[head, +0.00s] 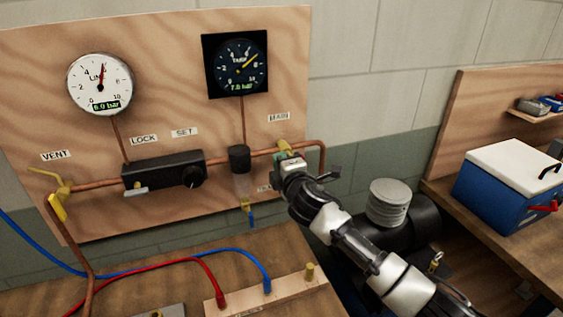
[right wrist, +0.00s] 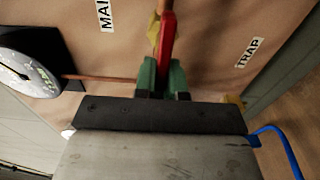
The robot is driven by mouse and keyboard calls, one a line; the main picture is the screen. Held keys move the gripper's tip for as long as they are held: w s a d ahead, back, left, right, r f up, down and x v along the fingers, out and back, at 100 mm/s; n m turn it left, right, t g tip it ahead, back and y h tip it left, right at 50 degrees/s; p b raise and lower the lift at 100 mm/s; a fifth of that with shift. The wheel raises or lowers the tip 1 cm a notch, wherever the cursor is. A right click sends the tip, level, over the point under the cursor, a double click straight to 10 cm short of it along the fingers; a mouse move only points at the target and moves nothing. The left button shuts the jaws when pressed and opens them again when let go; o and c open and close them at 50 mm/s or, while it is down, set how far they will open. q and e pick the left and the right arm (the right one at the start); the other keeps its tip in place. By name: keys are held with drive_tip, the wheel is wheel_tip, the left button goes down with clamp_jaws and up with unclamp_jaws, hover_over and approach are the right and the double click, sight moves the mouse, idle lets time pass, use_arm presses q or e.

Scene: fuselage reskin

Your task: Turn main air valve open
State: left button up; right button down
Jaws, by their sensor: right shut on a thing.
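The main air valve has a yellow body (head: 284,146) on the copper pipe, just below the MAIN label (head: 279,117). In the right wrist view, its red lever (right wrist: 167,38) stands between the green fingers of my right gripper (right wrist: 162,76), with the yellow valve body (right wrist: 153,30) behind it. My right gripper (head: 287,158) is shut on this lever. In the head view the gripper hides the lever. My left gripper is in neither view.
A white gauge (head: 100,84) reads 6.0 bar and the TANK gauge (head: 236,64) reads 7.0 bar. A regulator (head: 163,171) and the yellow vent valve (head: 58,203) are left along the pipe. Hoses cross the bench; a blue cooler (head: 502,193) stands right.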

drive_tip(key=c, duration=1.2)
unclamp_jaws()
drive_tip(key=b+v, duration=0.2)
drive_tip(key=v, duration=0.8)
drive_tip(key=shift+s, duration=0.4)
drive_tip(key=shift+d+f, duration=0.1)
drive_tip(key=shift+f, duration=0.05)
